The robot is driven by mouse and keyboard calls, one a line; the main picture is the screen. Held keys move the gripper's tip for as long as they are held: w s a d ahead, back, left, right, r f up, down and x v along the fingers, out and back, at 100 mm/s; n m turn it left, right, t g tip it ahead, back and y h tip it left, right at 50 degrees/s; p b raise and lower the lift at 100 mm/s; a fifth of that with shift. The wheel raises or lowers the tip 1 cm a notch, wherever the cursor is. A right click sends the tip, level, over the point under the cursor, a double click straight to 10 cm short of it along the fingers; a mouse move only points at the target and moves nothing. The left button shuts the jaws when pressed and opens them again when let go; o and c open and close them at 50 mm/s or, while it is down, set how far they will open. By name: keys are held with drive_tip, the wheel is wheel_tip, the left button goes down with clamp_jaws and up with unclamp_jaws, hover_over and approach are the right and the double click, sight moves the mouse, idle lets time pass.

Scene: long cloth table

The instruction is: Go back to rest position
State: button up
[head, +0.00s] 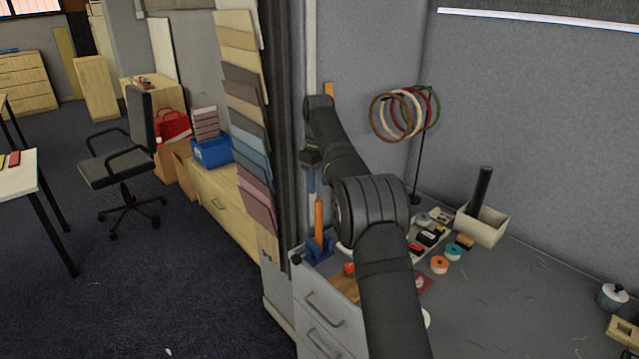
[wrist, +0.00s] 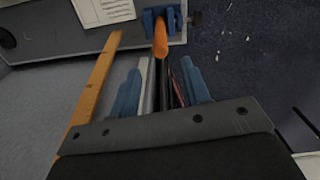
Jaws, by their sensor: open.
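My gripper (head: 312,182) hangs pointing down from my raised arm, over the left end of the grey table. In the wrist view its two blue fingers (wrist: 162,88) are apart, with nothing visibly gripped between them. An upright orange handle (head: 319,216) stands in a blue clamp-like holder (head: 319,246) at the table's left edge, just below my gripper. In the wrist view the orange handle (wrist: 160,38) and blue holder (wrist: 174,18) show beyond the fingertips. My forearm hides part of the table.
Several coloured rings (head: 404,112) hang on a stand behind my arm. A tray of small items (head: 430,236), tape rolls (head: 440,265) and a pale box with a black roll (head: 482,225) lie to the right. A swatch column (head: 245,110) stands close left. The table's front right is mostly clear.

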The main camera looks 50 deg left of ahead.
sight(319, 201)
drive_tip(key=shift+f, duration=0.1)
wheel_tip(319, 201, down, 12)
drive_tip(key=shift+f, duration=0.15)
drive_tip(key=shift+r, duration=2.2)
drive_tip(key=shift+f, duration=0.1)
